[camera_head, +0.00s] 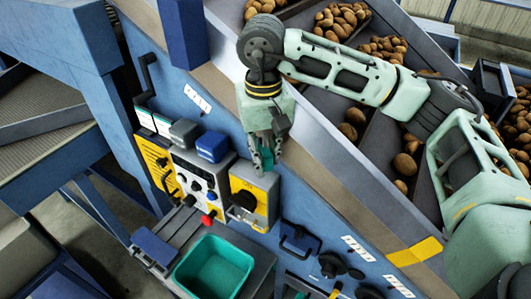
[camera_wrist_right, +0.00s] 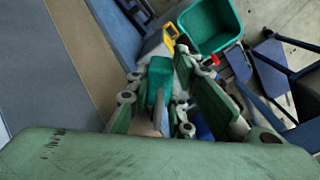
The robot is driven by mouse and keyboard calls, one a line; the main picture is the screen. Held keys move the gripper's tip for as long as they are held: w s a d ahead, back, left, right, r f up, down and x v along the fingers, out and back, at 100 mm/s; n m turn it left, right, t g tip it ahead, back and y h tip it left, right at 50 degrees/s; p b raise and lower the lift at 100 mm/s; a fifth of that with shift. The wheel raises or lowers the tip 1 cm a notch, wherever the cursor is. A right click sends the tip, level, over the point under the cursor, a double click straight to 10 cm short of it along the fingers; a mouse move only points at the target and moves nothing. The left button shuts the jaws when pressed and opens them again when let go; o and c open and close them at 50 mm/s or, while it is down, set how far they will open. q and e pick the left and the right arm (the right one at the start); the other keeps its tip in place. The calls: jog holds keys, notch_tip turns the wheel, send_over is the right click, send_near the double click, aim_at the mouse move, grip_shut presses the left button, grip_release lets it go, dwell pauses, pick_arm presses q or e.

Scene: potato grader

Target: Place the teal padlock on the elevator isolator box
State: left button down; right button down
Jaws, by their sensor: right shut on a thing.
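My right gripper (camera_head: 264,165) points down in front of the blue machine side, just above a yellow-fronted box (camera_head: 262,203) with a black rotary handle. In the right wrist view the gripper (camera_wrist_right: 172,112) is shut on the teal padlock (camera_wrist_right: 158,82), which stands out between the fingers. In the head view the fingers largely hide the padlock. A second yellow box (camera_head: 154,155) is at the left of the control panel. I cannot read which one is the elevator isolator box. My left gripper is not in view.
A control panel (camera_head: 190,170) with knobs and a red button sits between the yellow boxes. A teal bin (camera_head: 180,277) stands on a grey shelf below. The grader's sloping metal edge (camera_head: 320,165) and potatoes (camera_head: 340,20) lie behind and beside my right arm.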

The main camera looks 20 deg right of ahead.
aim_at(265, 136)
jog(key=c, duration=1.6)
grip_release()
jog(key=shift+o, duration=0.2)
jog(key=shift+r, duration=0.1)
jog(key=shift+r+p, duration=0.55)
jog(key=shift+p, duration=0.2)
jog(key=shift+r, duration=0.3)
notch_tip(265, 136, up, 4)
jog(key=shift+f+b, duration=0.15)
jog(key=shift+b, duration=1)
notch_tip(265, 136, up, 6)
jog(key=shift+w+a+r, duration=0.1)
jog(key=shift+a, duration=0.05)
jog(key=shift+r, duration=0.75)
